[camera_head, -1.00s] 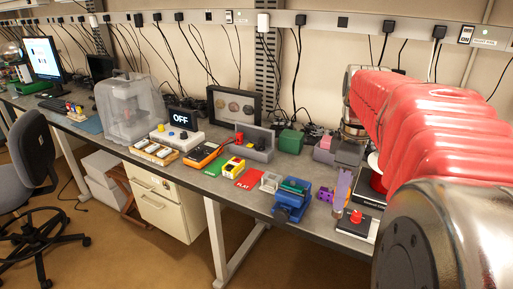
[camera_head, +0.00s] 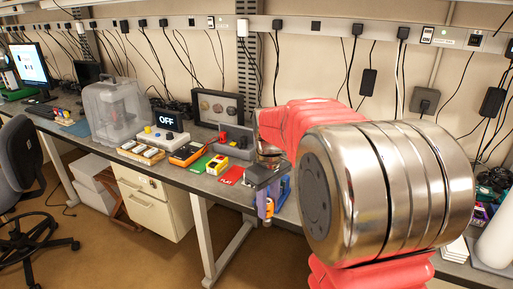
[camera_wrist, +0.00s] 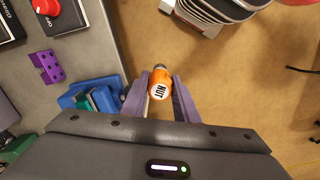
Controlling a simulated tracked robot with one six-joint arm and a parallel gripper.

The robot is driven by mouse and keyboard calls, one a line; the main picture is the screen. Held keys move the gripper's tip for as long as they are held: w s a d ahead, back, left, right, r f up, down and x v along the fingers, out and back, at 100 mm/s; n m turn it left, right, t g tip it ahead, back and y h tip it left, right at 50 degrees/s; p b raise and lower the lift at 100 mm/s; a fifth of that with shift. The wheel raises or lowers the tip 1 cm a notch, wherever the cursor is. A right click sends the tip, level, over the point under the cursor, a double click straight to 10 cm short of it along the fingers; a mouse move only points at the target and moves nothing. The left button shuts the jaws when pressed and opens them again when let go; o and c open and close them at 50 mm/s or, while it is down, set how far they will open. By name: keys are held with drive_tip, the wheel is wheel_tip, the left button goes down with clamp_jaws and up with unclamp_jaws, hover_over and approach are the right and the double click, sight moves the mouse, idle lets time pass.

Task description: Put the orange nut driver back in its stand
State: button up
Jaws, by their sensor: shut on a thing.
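The orange nut driver (camera_wrist: 159,84), its handle end marked NUT, is between the purple fingers of my gripper (camera_wrist: 160,92) in the wrist view. The gripper is shut on it. In the head view my gripper (camera_head: 266,200) points down at the bench's front edge, with the orange driver (camera_head: 267,208) low between its fingers. A purple block with dark holes (camera_wrist: 46,66) lies on the bench in the wrist view, left of the gripper; I cannot tell for sure that it is the stand. My arm hides that part of the bench in the head view.
A blue vise (camera_wrist: 82,94) sits at the bench edge, close to the left finger. A box with a red knob (camera_wrist: 46,7) is at the upper left. Floor (camera_wrist: 250,90) is open to the right.

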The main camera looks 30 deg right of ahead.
drive_tip(key=w+a+f+m, duration=0.2)
drive_tip(key=w+a+f, duration=0.2)
drive_tip(key=a+f, duration=0.2)
drive_tip(key=w+a+f+m, duration=0.1)
drive_tip(key=w+a+f, duration=0.3)
drive_tip(key=a+f, duration=0.2)
drive_tip(key=a, duration=0.2)
drive_tip(key=shift+a+m, duration=0.35)
drive_tip(key=shift+m, duration=0.05)
drive_tip(key=shift+a, duration=0.1)
